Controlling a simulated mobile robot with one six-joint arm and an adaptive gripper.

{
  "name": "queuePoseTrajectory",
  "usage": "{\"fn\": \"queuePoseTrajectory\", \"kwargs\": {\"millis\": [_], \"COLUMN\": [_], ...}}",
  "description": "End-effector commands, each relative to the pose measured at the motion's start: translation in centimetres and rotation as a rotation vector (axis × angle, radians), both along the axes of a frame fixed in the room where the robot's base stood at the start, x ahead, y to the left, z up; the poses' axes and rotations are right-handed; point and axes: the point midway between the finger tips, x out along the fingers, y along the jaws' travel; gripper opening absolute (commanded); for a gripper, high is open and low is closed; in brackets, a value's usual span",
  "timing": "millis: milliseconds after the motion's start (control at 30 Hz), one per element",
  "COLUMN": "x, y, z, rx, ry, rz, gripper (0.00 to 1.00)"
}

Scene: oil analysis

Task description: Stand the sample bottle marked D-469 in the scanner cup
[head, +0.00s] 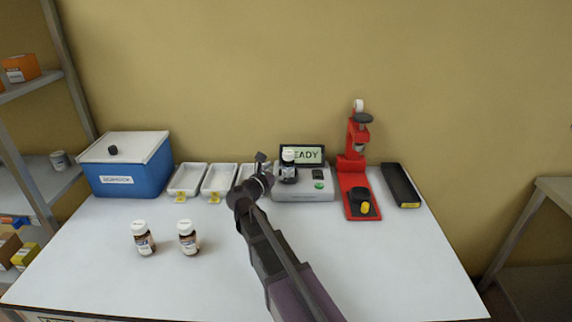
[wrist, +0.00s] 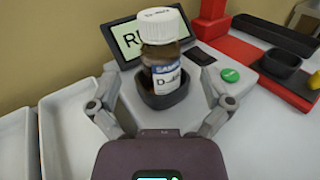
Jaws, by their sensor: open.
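A brown sample bottle (wrist: 165,65) with a white cap stands upright in the black scanner cup (wrist: 164,95) in the wrist view. Its label reads "SAMPLE" and "D-", with the rest unreadable. The bottle also shows in the head view (head: 288,168) on the grey scanner (head: 305,195), whose screen reads READY. My gripper (wrist: 162,108) is open, its fingers on either side of the cup and apart from the bottle. Two more white-capped brown bottles stand on the table at front left, one to the left (head: 143,240) and one to its right (head: 188,238); their labels are too small to read.
A blue box with a white lid (head: 127,165) stands at the back left. White trays (head: 187,180) with yellow tags sit between it and the scanner. A red press-like device (head: 356,170) and a black tray (head: 401,186) stand right of the scanner. The front right of the table is clear.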

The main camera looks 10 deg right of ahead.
Motion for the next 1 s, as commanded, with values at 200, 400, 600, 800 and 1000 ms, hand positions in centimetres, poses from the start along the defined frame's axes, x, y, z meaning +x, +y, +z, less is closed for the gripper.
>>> {"fn": "queuePoseTrajectory", "kwargs": {"millis": [200, 400, 600, 800, 1000], "x": [-2.6, -4.1, -4.7, -4.8, -4.7], "y": [2.5, 4.1, 4.7, 4.8, 4.8], "z": [0.0, 0.0, 0.0, 0.0, 0.0], "rx": [0.0, 0.0, 0.0, 0.0, 0.0], "ry": [0.0, 0.0, 0.0, 0.0, 0.0], "rz": [0.001, 0.001, -0.001, -0.002, -0.001], "gripper": [1.0, 1.0, 1.0, 1.0, 1.0]}}
